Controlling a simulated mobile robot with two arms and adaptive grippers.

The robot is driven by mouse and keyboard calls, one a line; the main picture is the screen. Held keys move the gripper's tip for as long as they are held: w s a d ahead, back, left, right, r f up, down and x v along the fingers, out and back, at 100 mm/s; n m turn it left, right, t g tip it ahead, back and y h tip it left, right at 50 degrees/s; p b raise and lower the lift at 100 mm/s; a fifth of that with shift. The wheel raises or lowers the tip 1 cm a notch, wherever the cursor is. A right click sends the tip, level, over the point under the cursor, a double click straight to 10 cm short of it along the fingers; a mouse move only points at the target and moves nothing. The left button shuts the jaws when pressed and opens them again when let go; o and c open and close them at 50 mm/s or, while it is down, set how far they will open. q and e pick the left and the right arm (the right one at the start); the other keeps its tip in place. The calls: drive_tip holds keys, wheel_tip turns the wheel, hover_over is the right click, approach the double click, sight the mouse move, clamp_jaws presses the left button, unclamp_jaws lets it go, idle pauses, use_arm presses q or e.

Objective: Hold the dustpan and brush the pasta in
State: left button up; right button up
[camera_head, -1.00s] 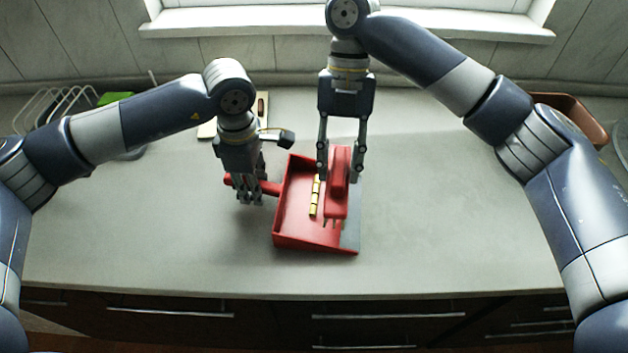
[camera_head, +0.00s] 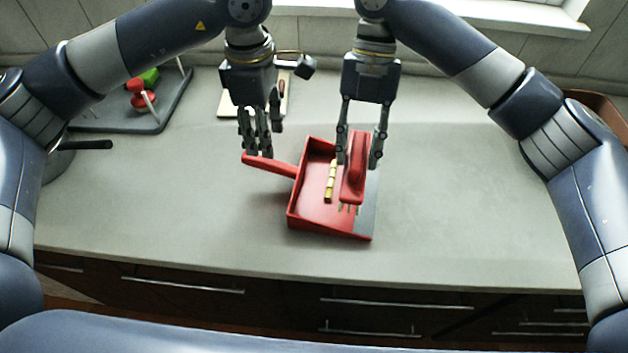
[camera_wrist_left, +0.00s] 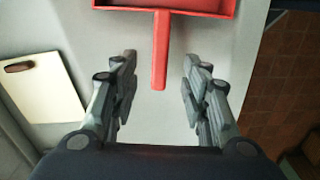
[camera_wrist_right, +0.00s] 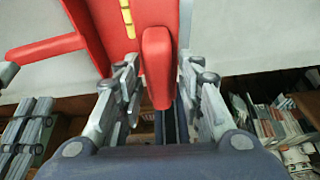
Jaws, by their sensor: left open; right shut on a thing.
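The red dustpan (camera_head: 318,215) lies on the counter with its handle (camera_head: 270,164) pointing left. Yellow pasta pieces (camera_head: 331,182) lie in a row inside the pan. My right gripper (camera_head: 360,160) is shut on the red brush (camera_head: 353,185), which is over the pan's open right side; bristle tips show below it. My left gripper (camera_head: 258,148) is open and empty, above the dustpan handle. In the left wrist view the handle (camera_wrist_left: 160,55) lies between the spread fingers, apart from both. In the right wrist view the brush (camera_wrist_right: 157,65) is between the fingers.
A cutting board (camera_head: 284,105) lies behind my left gripper. A dark rack with red and green items (camera_head: 142,100) stands at the back left. A brown container (camera_head: 597,112) is at the far right. The counter right of the dustpan is clear.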

use_arm(q)
drive_tip(key=shift+r, duration=0.85)
use_arm(e)
wheel_tip(320, 180, up, 3)
drive_tip(key=p, duration=0.3)
use_arm(q)
wheel_tip(320, 180, up, 6)
